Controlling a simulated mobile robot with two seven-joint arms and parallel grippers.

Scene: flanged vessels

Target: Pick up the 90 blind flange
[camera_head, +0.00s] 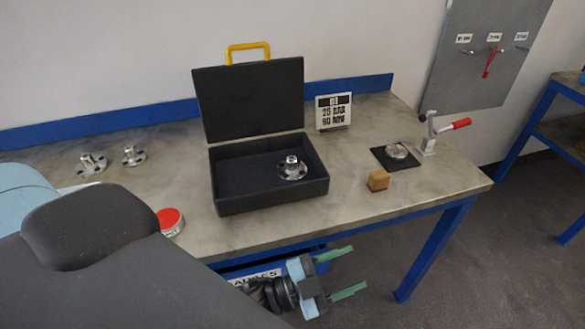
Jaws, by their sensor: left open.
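No flange in view carries a readable size, so I cannot tell which one is the 90 blind flange. One metal flange with a raised centre (292,169) sits inside the open black case (270,200). Two similar flanges stand at the left of the bench, a wider one (91,165) and a smaller one (133,156). A flat round metal piece (397,151) lies on a dark square pad (384,159) at the right. My left gripper (357,267) is open and empty, with green fingers pointing right, low in front of the bench edge. My right gripper is not in view.
A wooden block (378,180) and a red-handled toggle clamp (427,145) stand near the right end. A red-topped round tin (170,221) is at the front left.

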